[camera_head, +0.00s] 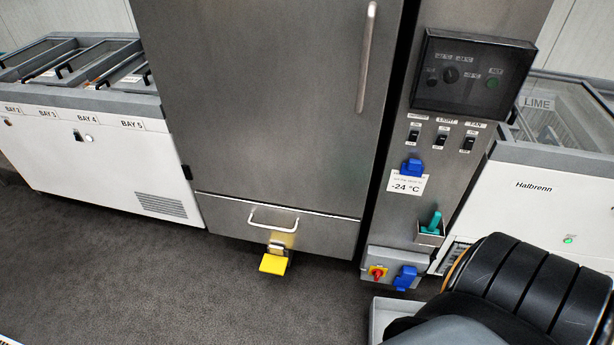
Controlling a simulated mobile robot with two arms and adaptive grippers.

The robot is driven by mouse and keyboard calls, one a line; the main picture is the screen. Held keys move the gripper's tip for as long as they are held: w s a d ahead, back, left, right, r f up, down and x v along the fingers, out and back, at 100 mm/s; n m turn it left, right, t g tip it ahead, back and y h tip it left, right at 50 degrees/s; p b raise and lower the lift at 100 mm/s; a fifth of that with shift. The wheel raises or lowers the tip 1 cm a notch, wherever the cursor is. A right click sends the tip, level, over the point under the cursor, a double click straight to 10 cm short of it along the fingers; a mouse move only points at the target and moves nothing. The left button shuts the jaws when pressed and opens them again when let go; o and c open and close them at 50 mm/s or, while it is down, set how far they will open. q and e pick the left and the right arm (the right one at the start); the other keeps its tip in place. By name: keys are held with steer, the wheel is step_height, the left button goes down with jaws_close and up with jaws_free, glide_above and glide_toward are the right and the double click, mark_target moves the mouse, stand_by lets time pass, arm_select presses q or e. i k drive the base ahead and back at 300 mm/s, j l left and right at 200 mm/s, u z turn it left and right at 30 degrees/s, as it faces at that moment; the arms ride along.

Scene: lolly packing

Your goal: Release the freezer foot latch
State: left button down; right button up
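The freezer (270,90) is a tall grey metal cabinet in the middle of the head view, its door closed. A yellow foot latch pedal (273,264) sticks out below its bottom drawer front (320,234), just above the dark floor. A small metal bracket (277,248) sits right above the pedal. Whether the latch is engaged, I cannot tell. A black ribbed part of my own body shows at the lower right. Neither of my grippers is in view.
A control panel (468,75) with switches and a red-yellow knob (377,272) stands right of the door. White chest freezers stand at left (100,155) and right (535,205). A grey tray edge (378,318) is at lower right. The floor (170,285) before the pedal is clear.

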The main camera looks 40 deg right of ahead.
mark_target(275, 263)
steer(key=i+l+z, duration=0.1)
steer(key=i+z, duration=0.15)
steer(key=z, duration=0.15)
steer(key=i+z, duration=0.3)
steer(key=z, duration=0.15)
steer(key=i+j+z, duration=0.15)
steer(key=z, duration=0.25)
steer(key=i+j+z, duration=0.2)
steer(key=i+z, duration=0.2)
steer(key=k, duration=0.05)
